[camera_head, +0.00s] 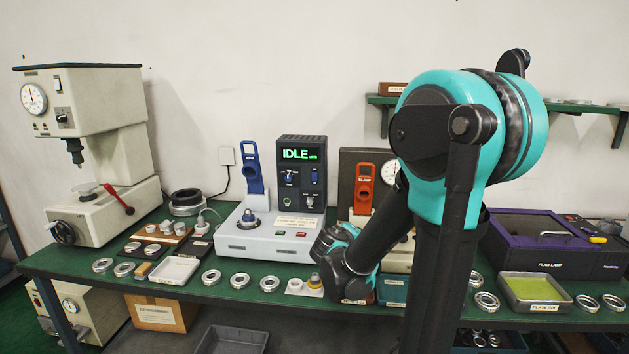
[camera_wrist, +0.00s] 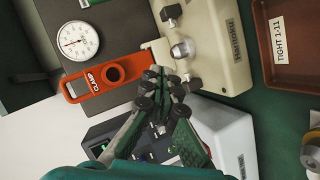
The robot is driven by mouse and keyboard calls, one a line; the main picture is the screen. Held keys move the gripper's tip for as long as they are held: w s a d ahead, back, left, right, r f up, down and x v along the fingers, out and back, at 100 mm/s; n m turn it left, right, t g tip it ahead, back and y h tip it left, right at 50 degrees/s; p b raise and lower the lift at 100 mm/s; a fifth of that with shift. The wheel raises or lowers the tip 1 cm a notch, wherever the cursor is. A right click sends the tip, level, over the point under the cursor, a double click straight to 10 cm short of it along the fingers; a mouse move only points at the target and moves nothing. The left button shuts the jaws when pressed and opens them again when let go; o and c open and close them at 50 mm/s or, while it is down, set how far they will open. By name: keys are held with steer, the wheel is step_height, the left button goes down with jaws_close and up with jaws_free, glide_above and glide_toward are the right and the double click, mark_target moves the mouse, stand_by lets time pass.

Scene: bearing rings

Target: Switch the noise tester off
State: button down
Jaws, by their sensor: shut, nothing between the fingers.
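The noise tester stands mid-bench in the head view, with a pale base (camera_head: 262,246), a blue lever (camera_head: 252,168) and a dark console (camera_head: 302,150). Its green display (camera_head: 298,154) reads IDLE. Red and green buttons sit on the base front. In the wrist view, my gripper (camera_wrist: 158,85) is shut and empty, between the orange CLAMP lever (camera_wrist: 108,78) and the tester's pale base (camera_wrist: 228,132). The head view does not show the fingertips clearly; my arm covers that area.
Right of the tester stands a gauge unit with an orange lever (camera_head: 363,188) and a dial (camera_wrist: 78,41). A press (camera_head: 88,130) stands left. Bearing rings (camera_head: 239,281) line the front edge. A purple flaw lamp box (camera_head: 545,240) and green tray (camera_head: 535,291) are right.

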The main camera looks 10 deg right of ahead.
mark_target(316, 175)
steer(key=w+a+r+n+t+y, duration=0.1)
steer(key=w+a+r+n+t, duration=0.2)
steer(key=a, duration=0.4)
steer(key=w+a+r+n+t+y, duration=0.1)
steer(key=w+a+r+n+t, duration=0.3)
steer(key=w, duration=0.4)
steer(key=a+r+n, duration=0.1)
steer(key=a, duration=0.1)
steer(key=shift+a+n+y, duration=0.3)
steer(key=shift+a, duration=0.05)
steer(key=shift+w, duration=0.15)
steer(key=x, duration=1.4)
steer(key=shift+r, duration=0.1)
